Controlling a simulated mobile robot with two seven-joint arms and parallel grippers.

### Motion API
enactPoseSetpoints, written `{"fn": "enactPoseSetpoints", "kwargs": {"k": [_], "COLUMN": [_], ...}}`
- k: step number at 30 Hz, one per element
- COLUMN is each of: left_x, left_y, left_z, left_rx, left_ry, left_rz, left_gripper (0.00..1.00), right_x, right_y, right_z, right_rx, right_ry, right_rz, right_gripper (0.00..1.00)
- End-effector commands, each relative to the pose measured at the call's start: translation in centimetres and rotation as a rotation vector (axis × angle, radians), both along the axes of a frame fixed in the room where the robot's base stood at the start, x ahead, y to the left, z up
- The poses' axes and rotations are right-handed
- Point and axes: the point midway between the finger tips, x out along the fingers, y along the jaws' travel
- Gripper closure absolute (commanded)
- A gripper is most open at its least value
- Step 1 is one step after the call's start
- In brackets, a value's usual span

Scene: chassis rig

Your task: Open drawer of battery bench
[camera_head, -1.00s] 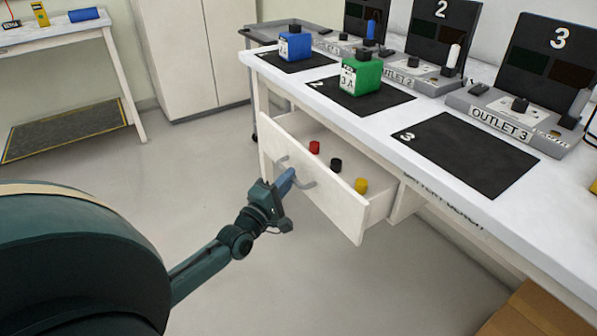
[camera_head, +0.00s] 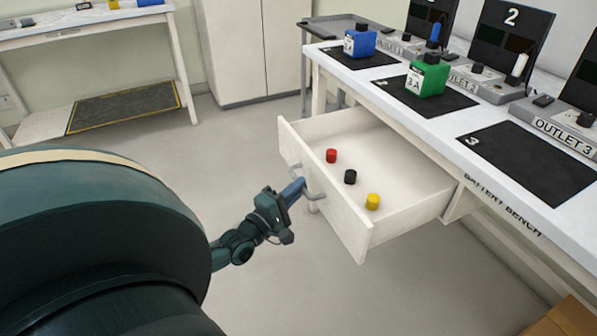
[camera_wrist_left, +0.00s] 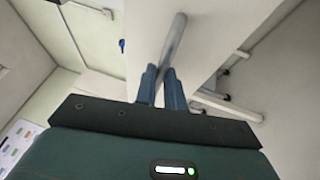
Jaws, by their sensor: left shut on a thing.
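The white drawer (camera_head: 340,217) of the battery bench (camera_head: 455,176) is pulled well out, and its inside shows from above. A red cap (camera_head: 331,155), a black cap (camera_head: 350,177) and a yellow cap (camera_head: 372,202) stand in it. My left gripper (camera_head: 297,190) is at the drawer front, shut on the grey bar handle (camera_head: 316,195). In the left wrist view the two blue-grey fingers (camera_wrist_left: 162,80) are on either side of the handle bar (camera_wrist_left: 174,45). My right gripper is in neither view.
On the bench top a blue battery (camera_head: 360,42) and a green battery (camera_head: 427,76) stand on black mats; mat 3 (camera_head: 527,165) is empty. Outlet units line the back. Open floor (camera_head: 230,130) lies left of the drawer. A brown box (camera_head: 565,318) is at lower right.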

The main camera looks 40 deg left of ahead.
Motion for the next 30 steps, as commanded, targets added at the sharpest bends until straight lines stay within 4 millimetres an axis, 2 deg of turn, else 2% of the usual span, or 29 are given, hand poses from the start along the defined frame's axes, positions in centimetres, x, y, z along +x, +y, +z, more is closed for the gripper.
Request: {"fn": "enactPoseSetpoints", "kwargs": {"k": [6,7,15,23,26,30], "left_x": [0.0,0.0,0.0,-0.2,-1.1,-3.7], "left_y": [0.0,0.0,0.0,0.0,0.0,-0.1], "left_z": [0.0,0.0,0.0,-0.1,-0.3,-0.7], "left_rx": [0.000,0.000,0.000,0.000,0.000,0.000], "left_ry": [0.001,0.001,0.000,0.001,0.003,0.006], "left_rz": [-0.001,-0.001,0.000,0.000,0.000,0.000], "left_gripper": [1.00,0.88,0.68,0.68,0.68,0.68], "right_x": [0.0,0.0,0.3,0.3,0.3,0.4], "right_y": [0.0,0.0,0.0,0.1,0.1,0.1], "right_z": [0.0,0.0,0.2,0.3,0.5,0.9], "right_rx": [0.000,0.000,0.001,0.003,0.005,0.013], "right_ry": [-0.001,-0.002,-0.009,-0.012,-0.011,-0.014], "right_rz": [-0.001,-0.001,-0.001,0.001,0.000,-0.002], "right_gripper": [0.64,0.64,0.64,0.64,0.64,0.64]}}
